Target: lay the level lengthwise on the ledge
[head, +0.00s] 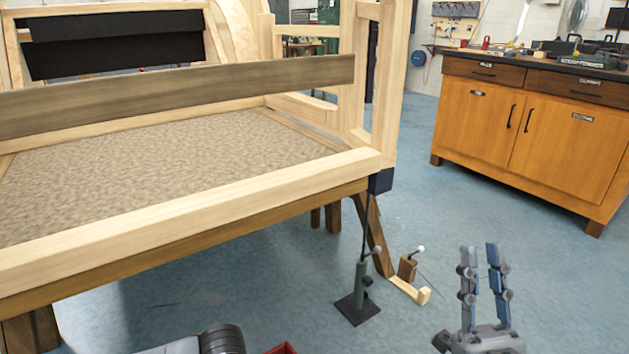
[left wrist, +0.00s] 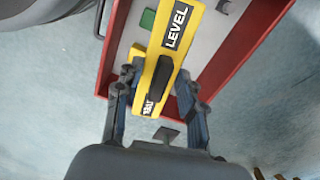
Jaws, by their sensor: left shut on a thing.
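The level (left wrist: 172,55) is a yellow bar with black "LEVEL" labels, seen in the left wrist view. My left gripper (left wrist: 157,82) is shut on it, one finger on each side, over a red-rimmed tray (left wrist: 258,50). I cannot tell whether the level still touches the tray. The level does not show in the head view. A pale wooden ledge (head: 200,217) runs along the near side of the bodyframe in the head view. My right gripper (head: 480,258) is open and empty at the lower right, in front of the frame.
A corner of the red tray (head: 282,349) shows at the bottom of the head view. A dark-footed stand (head: 358,308) is under the frame's corner. A grey-brown board (head: 180,92) crosses above the patterned panel (head: 190,165). An orange cabinet (head: 530,135) stands back right. Blue floor lies between.

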